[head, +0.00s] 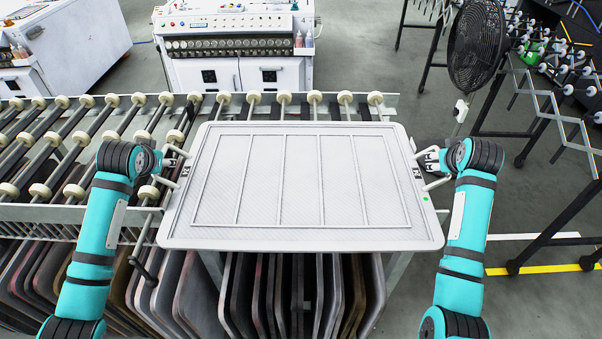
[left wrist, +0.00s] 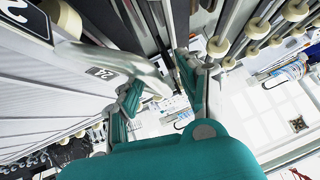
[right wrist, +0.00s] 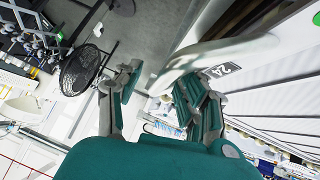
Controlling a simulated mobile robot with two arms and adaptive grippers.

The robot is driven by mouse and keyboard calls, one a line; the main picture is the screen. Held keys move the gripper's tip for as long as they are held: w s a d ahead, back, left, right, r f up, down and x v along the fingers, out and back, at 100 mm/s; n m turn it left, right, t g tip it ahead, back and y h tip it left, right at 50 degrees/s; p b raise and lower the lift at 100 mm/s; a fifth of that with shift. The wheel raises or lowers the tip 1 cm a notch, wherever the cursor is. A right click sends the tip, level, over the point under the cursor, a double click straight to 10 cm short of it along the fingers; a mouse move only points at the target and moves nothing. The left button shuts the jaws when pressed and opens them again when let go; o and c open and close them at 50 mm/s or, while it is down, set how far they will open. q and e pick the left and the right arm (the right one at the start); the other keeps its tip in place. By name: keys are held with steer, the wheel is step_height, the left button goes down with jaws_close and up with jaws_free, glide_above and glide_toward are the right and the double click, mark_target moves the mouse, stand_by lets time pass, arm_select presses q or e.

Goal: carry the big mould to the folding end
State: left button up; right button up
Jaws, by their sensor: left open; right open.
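The big mould is a wide pale grey panel (head: 300,232) with raised ribs and rounded corners, lying flat across the middle of the head view. My left gripper (head: 176,167) is open at the mould's left edge. My right gripper (head: 437,170) is open at its right edge, near a small green dot. In each wrist view the rim reaches toward the gap between the fingers; I cannot tell whether a finger touches it.
A roller conveyor (head: 60,212) with cream wheels runs behind and left of the mould. Dark plates (head: 255,290) stand upright in a rack below. A white machine (head: 238,70) is at the back. A black fan (head: 477,45) and folding racks stand right, with open grey floor between.

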arm_select(q)
steer(key=shift+c, duration=0.5)
arm_select(e)
steer(key=shift+c, duration=0.5)
arm_select(q)
jaws_close()
arm_select(e)
jaws_close()
